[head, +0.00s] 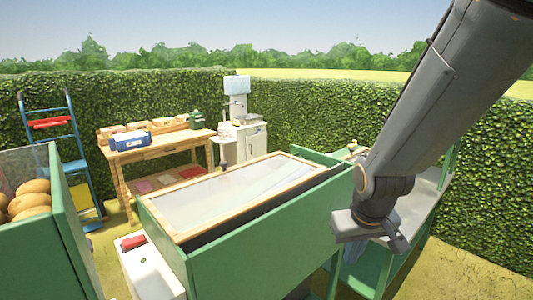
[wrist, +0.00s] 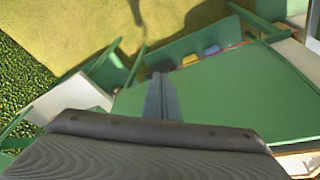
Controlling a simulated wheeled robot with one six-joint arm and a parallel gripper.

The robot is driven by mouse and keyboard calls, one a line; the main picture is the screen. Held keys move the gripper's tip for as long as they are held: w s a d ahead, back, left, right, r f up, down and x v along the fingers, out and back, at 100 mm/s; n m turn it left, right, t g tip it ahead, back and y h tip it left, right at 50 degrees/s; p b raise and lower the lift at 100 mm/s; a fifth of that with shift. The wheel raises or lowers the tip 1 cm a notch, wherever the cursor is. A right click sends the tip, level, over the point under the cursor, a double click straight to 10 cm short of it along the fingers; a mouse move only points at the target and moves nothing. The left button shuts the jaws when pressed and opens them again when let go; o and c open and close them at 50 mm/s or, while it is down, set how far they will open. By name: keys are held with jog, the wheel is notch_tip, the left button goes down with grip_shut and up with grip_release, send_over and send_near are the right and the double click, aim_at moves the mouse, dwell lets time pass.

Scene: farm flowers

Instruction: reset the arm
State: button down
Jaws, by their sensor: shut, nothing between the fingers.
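My gripper (head: 398,243) hangs at the end of my arm on the right of the head view. It is over the gap between the green glass-topped bed (head: 250,240) and a green bench (head: 415,215) to its right. In the wrist view my gripper's fingers (wrist: 160,77) are together, with nothing between them. Below them are green panels (wrist: 215,85) and grass. In the head view my arm slants down from the upper right corner and hides part of the bench and hedge.
A green crate (head: 70,235) of round brown produce stands at the left. A white cabinet (head: 148,275) with a red item is at the front. Behind are a blue ladder (head: 55,135), a wooden workbench (head: 160,150) and a white sink unit (head: 250,140). A tall hedge encloses the yard.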

jog(key=s+f+g+b, duration=0.1)
jog(key=s+f+b, duration=0.1)
jog(key=f, duration=0.3)
jog(key=s+f+m+g+b, duration=0.1)
jog(key=s+f+b, duration=0.2)
jog(key=f+b, duration=0.1)
jog(key=shift+a+f+b, duration=0.15)
jog(key=shift+f+b, duration=0.2)
jog(key=shift+b, duration=0.2)
jog(key=shift+s+a, duration=0.1)
